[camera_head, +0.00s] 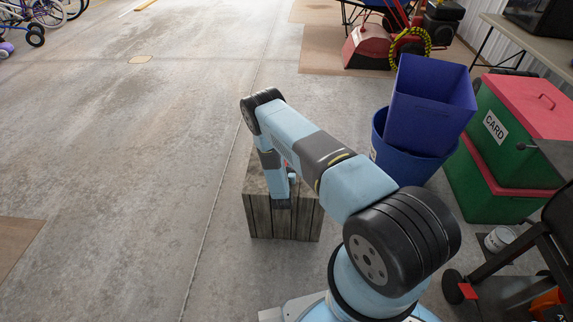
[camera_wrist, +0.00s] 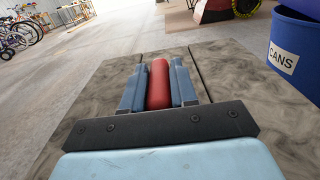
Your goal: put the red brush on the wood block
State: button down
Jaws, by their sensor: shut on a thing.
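The wood block (camera_head: 285,222) is a grey, planked, crate-like block standing on the floor below my arm in the head view. Its grey grained top (camera_wrist: 88,122) fills much of the wrist view. The red brush (camera_wrist: 159,84) lies lengthwise between the two blue fingers of my gripper (camera_wrist: 158,82), which are shut on it. The gripper and brush are over the block's top; I cannot tell whether the brush touches it. In the head view my arm hides most of the gripper and brush.
Blue bins (camera_head: 428,100) stand to the right of the block, one marked CANS in the wrist view (camera_wrist: 297,50). A red machine (camera_head: 367,47) is at the back.

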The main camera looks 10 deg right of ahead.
jog(key=c, duration=0.9)
grip_release()
jog(key=shift+s, duration=0.15)
jog(key=v, duration=1.1)
jog(key=shift+s+a, duration=0.15)
jog(key=shift+s, duration=0.2)
